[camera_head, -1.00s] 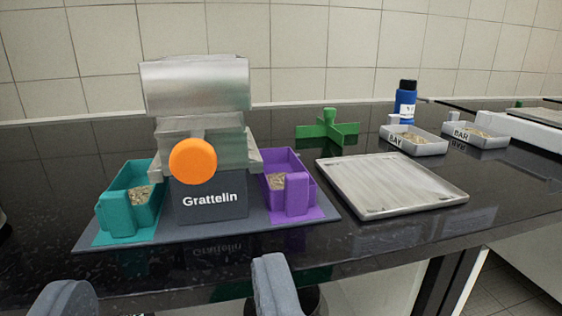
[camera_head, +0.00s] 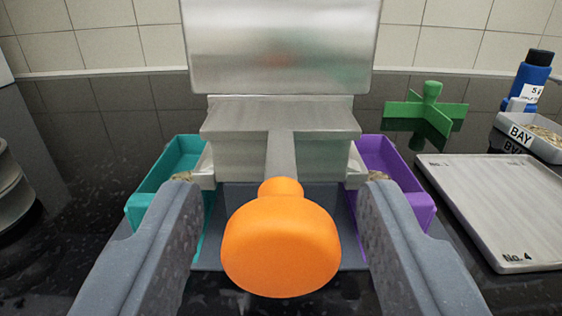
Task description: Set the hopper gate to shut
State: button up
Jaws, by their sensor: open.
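The hopper machine (camera_head: 230,150) stands straight ahead, a silver metal body with a broad metal hopper (camera_head: 280,45) on top. An orange knob (camera_head: 281,245) on a grey metal stem (camera_head: 281,155) sticks out of its front towards me. My gripper (camera_head: 280,205) is open, with one grey finger to the left of the knob and one to the right. Both fingers look apart from the knob, with a gap on each side. The knob and the fingers hide most of the machine's dark front and its label.
A teal bin (camera_head: 165,178) stands left of the machine and a purple bin (camera_head: 400,190) right of it. A flat metal tray (camera_head: 500,210) lies at the right, with a green cross-shaped piece (camera_head: 428,112), a blue bottle (camera_head: 528,80) and a BAY dish (camera_head: 523,135) behind.

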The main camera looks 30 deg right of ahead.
aim_at(281, 110)
jog(key=shift+w+d, duration=0.2)
jog(key=shift+w, duration=0.1)
grip_shut()
jog(key=shift+w+r, duration=0.1)
jog(key=shift+p+x, duration=1.8)
jog(key=shift+x, duration=0.7)
jog(key=shift+r, duration=0.2)
